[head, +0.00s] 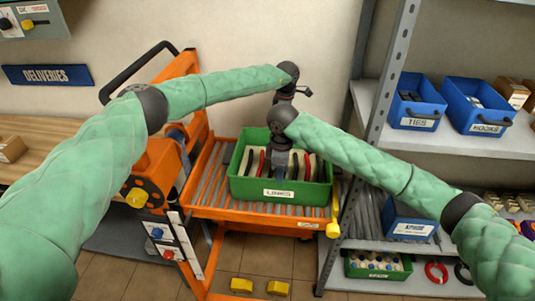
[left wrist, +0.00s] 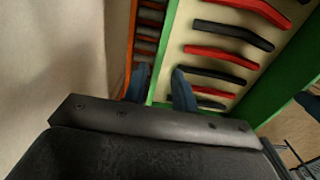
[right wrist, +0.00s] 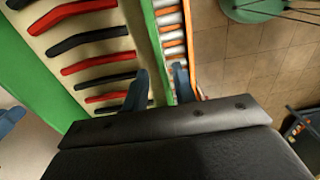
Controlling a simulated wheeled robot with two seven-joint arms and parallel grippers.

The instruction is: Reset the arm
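My right gripper (head: 281,173) points down at the near side of a green crate (head: 245,187) labelled LINKS. In the right wrist view its two blue fingertips (right wrist: 160,86) are apart, with the crate's green wall running between them. My left arm reaches over to the far side of the crate, and its gripper is mostly hidden behind the right wrist in the head view. In the left wrist view its fingertips (left wrist: 160,88) are also apart, with a green wall between them. Neither gripper visibly holds anything. Red and black bars (left wrist: 220,53) lie in rows in the crate.
The crate stands on an orange roller stand (head: 205,178). A grey shelf rack (head: 384,100) at right holds blue bins (head: 415,103) and a lower green crate (head: 378,274). An orange machine with a black handle stands left. Yellow blocks (head: 278,288) are near the floor.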

